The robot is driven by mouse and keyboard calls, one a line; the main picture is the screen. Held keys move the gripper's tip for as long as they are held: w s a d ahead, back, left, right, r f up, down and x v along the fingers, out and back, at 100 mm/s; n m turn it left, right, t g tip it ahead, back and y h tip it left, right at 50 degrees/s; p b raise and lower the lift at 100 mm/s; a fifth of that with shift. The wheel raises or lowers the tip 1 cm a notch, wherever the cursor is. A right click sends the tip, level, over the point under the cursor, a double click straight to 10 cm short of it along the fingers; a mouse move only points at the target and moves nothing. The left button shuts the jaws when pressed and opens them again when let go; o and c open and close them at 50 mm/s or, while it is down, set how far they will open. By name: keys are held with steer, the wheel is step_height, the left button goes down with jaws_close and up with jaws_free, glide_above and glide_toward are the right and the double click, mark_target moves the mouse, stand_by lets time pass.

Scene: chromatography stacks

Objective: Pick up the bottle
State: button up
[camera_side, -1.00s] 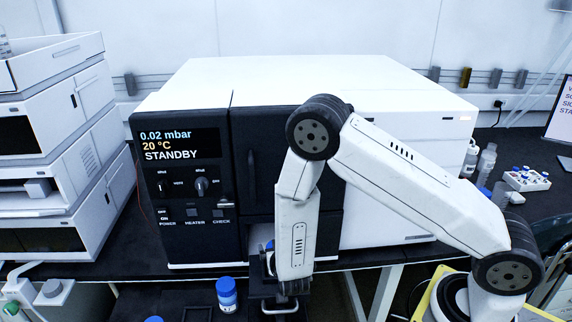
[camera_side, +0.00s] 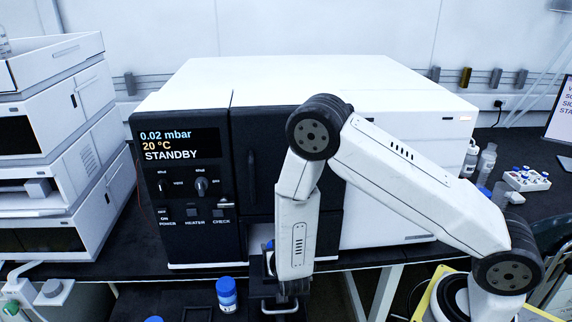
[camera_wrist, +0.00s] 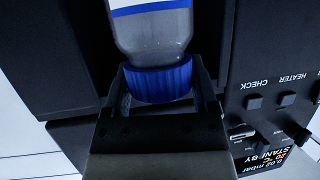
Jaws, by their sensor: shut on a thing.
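A clear bottle (camera_wrist: 152,38) with a ribbed blue cap (camera_wrist: 160,84) and a white label with a blue band fills the upper middle of the wrist view. The picture is inverted there, so the cap points down in it. My gripper (camera_wrist: 160,90) is shut on the bottle at its cap, one finger on each side. In the side view, my gripper (camera_side: 268,262) is low in front of the black cabinet front, and the held bottle is mostly hidden, with only a small blue patch showing.
The large instrument (camera_side: 330,85) with a STANDBY display stands right behind my gripper. Another blue-capped bottle (camera_side: 227,293) stands to its left. Stacked white modules (camera_side: 65,150) are at left. A vial rack (camera_side: 527,179) and bottles are at right.

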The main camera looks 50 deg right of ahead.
steer(key=shift+r, duration=0.1)
steer(key=shift+r, duration=1.75)
steer(key=s+a, duration=1)
steer(key=s, duration=0.4)
steer(key=shift+s+a+f, duration=0.15)
steer(key=shift+s+a, duration=0.1)
steer(key=shift+s, duration=0.05)
